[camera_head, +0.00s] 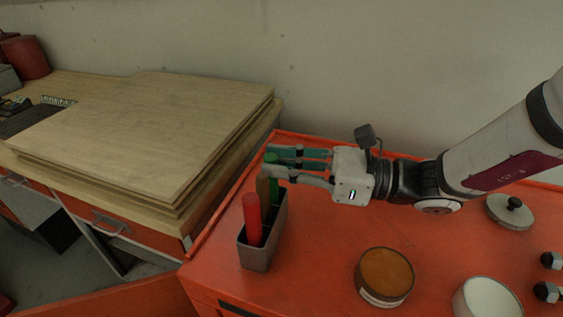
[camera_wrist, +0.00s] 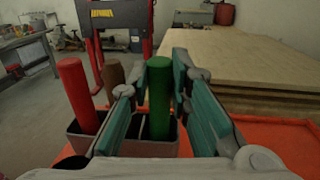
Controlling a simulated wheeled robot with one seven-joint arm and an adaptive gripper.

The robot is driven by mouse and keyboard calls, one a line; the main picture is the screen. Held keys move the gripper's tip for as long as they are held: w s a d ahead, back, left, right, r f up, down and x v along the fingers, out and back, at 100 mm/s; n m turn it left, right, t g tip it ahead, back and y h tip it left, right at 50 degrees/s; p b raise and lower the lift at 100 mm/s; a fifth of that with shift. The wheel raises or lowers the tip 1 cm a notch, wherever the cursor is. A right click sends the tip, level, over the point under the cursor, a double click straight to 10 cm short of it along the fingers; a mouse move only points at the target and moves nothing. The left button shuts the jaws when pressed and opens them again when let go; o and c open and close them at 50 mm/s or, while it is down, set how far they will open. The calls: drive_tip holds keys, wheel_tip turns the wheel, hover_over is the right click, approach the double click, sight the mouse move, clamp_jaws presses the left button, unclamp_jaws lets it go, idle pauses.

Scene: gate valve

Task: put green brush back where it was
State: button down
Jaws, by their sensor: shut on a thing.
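The green brush (camera_head: 273,181) shows as an upright green handle between my fingers. My gripper (camera_head: 270,164) reaches in from the right, level, and is shut on this handle. In the wrist view the green handle (camera_wrist: 160,98) stands between the two finger pads, with its lower part inside the grey metal holder (camera_head: 262,250). It is in the holder's end nearest the wall. Whether its lower end rests on the holder's bottom is hidden. A red handle (camera_head: 252,218) and a brown handle (camera_head: 263,187) stand in the same holder beside it.
The holder stands on an orange cabinet top (camera_head: 325,255), near its left edge. An open tin of brown stuff (camera_head: 385,275), a white tin (camera_head: 487,301) and a lid (camera_head: 510,211) lie to the right. Stacked wooden boards (camera_head: 150,130) lie on the bench at left.

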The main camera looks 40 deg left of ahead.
drive_tip(key=shift+f, duration=0.15)
drive_tip(key=c, duration=1.8)
unclamp_jaws()
drive_tip(key=shift+o, duration=0.2)
drive_tip(key=v, duration=1.2)
drive_tip(key=shift+b, duration=0.3)
